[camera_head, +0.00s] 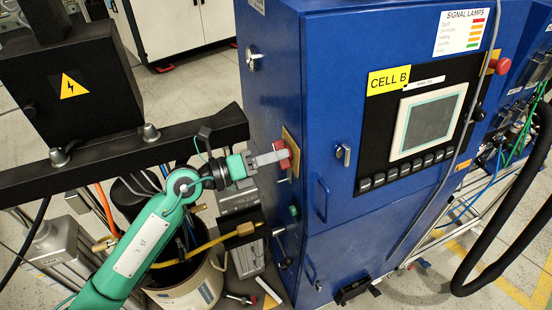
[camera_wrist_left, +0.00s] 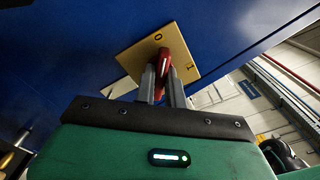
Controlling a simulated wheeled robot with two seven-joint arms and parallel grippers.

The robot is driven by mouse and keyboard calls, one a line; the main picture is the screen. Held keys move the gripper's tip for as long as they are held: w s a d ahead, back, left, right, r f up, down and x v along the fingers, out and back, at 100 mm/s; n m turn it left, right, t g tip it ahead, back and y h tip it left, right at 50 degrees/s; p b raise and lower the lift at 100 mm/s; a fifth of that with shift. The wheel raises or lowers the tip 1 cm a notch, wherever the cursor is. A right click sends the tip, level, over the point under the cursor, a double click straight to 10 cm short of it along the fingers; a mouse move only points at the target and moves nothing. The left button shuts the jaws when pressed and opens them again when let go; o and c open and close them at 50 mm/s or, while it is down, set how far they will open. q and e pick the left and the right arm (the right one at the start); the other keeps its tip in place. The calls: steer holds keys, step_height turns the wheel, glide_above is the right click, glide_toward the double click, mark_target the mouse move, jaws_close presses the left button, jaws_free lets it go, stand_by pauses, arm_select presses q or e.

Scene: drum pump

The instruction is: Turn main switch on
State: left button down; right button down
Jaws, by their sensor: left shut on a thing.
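The main switch is a red rotary handle on a yellow plate on the left side of the blue cabinet. The red handle (camera_head: 282,155) shows in the head view, and the yellow plate (camera_head: 292,150) is behind it. In the left wrist view the red handle (camera_wrist_left: 163,65) sits on the plate (camera_wrist_left: 180,45), which carries an "O" mark at the top and an "I" mark at the right. My left gripper (camera_head: 280,156) is shut on the handle; its grey fingers (camera_wrist_left: 162,80) stand on both sides of it. My right gripper is not in view.
The blue cabinet (camera_head: 290,80) has a front panel with a screen (camera_head: 428,121). A black box with a warning sign (camera_head: 73,86) on a black beam (camera_head: 110,150) stands at the left. A drum (camera_head: 190,285) with hoses is below my left arm.

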arm_select(q)
steer(key=shift+f, duration=0.1)
steer(key=shift+f+m+b, duration=0.1)
steer(key=shift+m+b, duration=1.5)
steer(key=shift+b, duration=0.05)
steer(key=shift+m, duration=0.4)
steer(key=shift+m+b, duration=0.4)
steer(key=shift+b, duration=0.4)
steer(key=shift+m+b, duration=1.4)
steer(key=shift+b, duration=0.05)
